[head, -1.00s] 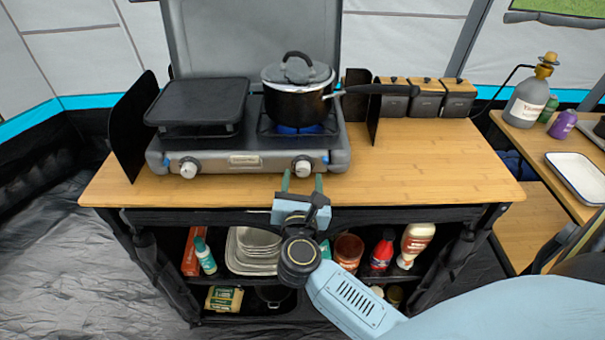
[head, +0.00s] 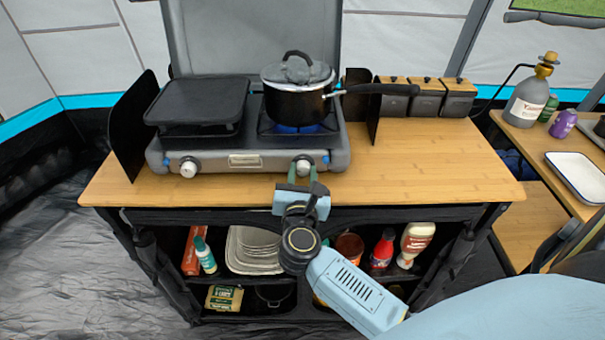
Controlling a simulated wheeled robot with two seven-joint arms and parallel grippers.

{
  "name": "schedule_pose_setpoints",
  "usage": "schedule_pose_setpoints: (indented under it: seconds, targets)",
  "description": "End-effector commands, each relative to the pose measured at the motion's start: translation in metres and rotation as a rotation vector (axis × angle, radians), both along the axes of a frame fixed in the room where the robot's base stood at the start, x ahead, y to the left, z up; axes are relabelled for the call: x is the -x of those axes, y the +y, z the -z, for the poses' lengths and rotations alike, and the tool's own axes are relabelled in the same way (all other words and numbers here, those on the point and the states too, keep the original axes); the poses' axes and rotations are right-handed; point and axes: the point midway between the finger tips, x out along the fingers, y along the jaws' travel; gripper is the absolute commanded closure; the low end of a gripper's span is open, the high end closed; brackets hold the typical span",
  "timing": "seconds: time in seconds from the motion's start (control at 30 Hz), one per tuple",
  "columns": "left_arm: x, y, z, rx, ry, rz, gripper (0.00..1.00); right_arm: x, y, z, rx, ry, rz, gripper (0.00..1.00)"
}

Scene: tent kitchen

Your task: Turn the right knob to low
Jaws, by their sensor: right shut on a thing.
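The camping stove (head: 246,160) stands on the wooden counter with its lid up. The right knob (head: 303,162) is on the stove's front panel at the right, partly hidden by my fingers. My right gripper (head: 303,169) reaches up from the front, its green fingertips close together around the right knob and shut on it. A blue flame (head: 297,128) shows under the black pot (head: 299,101) on the right burner. The knob's exact angle cannot be read. My left gripper is not in view.
The left knob (head: 188,168) and a black griddle (head: 198,100) are on the stove's left side. The pot's handle points right, above a black side panel (head: 374,118). The counter (head: 440,165) is clear at the right. Shelves with bottles and dishes (head: 253,250) lie below.

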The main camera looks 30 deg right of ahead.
Motion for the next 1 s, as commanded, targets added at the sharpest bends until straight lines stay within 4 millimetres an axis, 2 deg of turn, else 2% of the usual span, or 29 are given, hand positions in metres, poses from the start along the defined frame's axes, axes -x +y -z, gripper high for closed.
schedule_pose_setpoints:
  seconds: [0.37,1.0]
  targets:
    - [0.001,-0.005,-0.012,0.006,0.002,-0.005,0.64,0.000,0.000,-0.001,0.115,0.074,0.003,0.92]
    - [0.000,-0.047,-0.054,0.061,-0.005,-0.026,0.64,0.000,0.000,-0.001,0.617,0.382,0.001,0.92]
